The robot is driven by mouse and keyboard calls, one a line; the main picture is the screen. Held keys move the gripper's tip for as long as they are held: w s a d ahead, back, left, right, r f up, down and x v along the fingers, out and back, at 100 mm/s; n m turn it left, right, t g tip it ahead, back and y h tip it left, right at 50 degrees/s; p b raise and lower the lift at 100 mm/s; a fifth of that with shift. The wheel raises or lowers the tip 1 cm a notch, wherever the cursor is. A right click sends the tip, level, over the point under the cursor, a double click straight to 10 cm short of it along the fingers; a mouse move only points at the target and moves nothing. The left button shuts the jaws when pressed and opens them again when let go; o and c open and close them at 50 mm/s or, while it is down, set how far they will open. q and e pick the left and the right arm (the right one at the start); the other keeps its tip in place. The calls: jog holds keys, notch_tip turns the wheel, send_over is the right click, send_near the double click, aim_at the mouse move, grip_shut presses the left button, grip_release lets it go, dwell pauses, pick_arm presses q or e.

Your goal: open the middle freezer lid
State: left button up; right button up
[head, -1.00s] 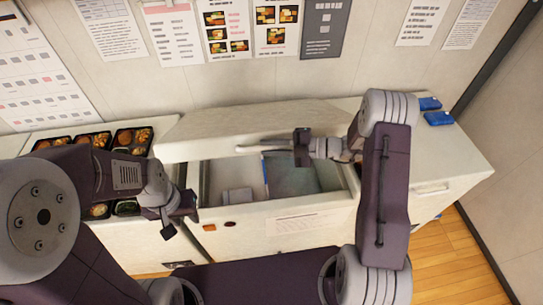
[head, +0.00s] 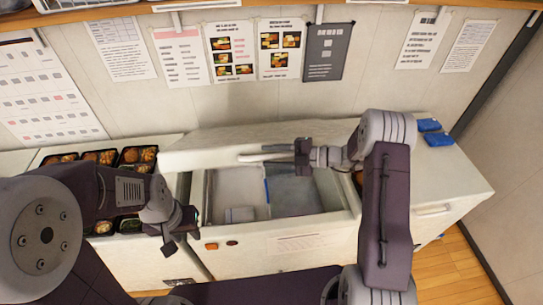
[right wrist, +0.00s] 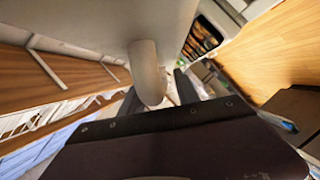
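The middle freezer lid (head: 225,147) is a white slab, tilted up with its front edge off the freezer (head: 270,250). The open bay beneath shows a grey box (head: 239,214) and a blue-edged divider (head: 266,190). A rounded bar handle (head: 262,157) runs along the lid's front. My right gripper (head: 303,160) is at the handle's right part. In the right wrist view the handle (right wrist: 149,75) passes between its fingers, which look closed around it. My left gripper (head: 178,232) hangs empty at the freezer's front left corner, its fingers apart.
Several bento trays (head: 100,157) stand on the counter at the left. Blue packs (head: 432,132) lie on the white top at the right. My right arm crosses in front of the freezer's right part. Posters (head: 232,50) hang on the wall behind.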

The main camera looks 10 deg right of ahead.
jog(key=b+v, duration=0.3)
jog(key=v, duration=0.5)
jog(key=shift+s+d, duration=0.15)
jog(key=shift+d, duration=0.25)
jog(key=shift+d+r, duration=0.1)
